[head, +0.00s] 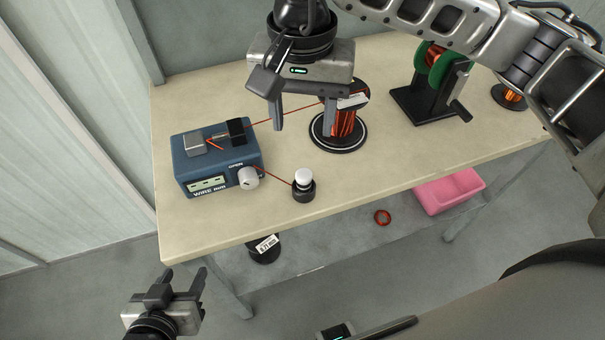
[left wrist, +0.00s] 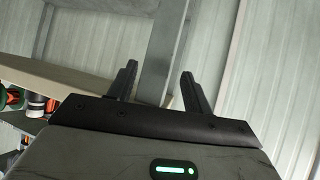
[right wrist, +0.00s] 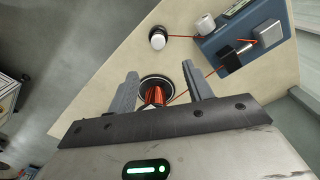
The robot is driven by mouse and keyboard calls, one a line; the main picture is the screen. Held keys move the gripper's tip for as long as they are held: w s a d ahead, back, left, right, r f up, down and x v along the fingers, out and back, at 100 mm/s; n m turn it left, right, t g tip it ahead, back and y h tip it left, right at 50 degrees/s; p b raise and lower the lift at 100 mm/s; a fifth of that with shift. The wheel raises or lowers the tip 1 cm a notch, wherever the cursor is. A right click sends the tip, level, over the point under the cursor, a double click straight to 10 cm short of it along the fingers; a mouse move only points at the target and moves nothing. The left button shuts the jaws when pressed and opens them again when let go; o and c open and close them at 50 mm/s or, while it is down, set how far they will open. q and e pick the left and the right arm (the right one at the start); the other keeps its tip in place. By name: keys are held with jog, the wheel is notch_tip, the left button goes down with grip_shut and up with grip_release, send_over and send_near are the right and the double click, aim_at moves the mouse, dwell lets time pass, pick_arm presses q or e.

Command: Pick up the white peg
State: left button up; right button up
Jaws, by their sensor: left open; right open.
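The white peg (head: 302,176) stands upright in a small black round base near the table's front edge; a red wire runs to it from the blue wire box. It also shows in the right wrist view (right wrist: 158,41). My right gripper (head: 303,122) is open above the table, beyond the peg, with its fingers pointing down near the copper wire spool (head: 343,124). In the right wrist view the spool lies between and beyond its fingertips (right wrist: 160,76). My left gripper (head: 183,278) is open and empty, off the table's front left corner, well away from the peg.
The blue wire box (head: 212,172) stands left of the peg, with red wire stretched from it to the spool. A green-reeled stand (head: 432,80) and another copper spool (head: 509,97) are at the right. A pink bin (head: 449,191) and red ring (head: 382,217) lie on the lower shelf.

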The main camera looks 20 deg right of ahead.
send_over(304, 173)
jog(key=f, duration=0.7)
jog(key=shift+w+f+p, duration=0.25)
jog(key=shift+p, duration=0.05)
jog(key=shift+s+f+p, duration=0.2)
jog(key=shift+f+p, duration=0.4)
jog(key=shift+f, duration=2.2)
jog(key=c, duration=1.1)
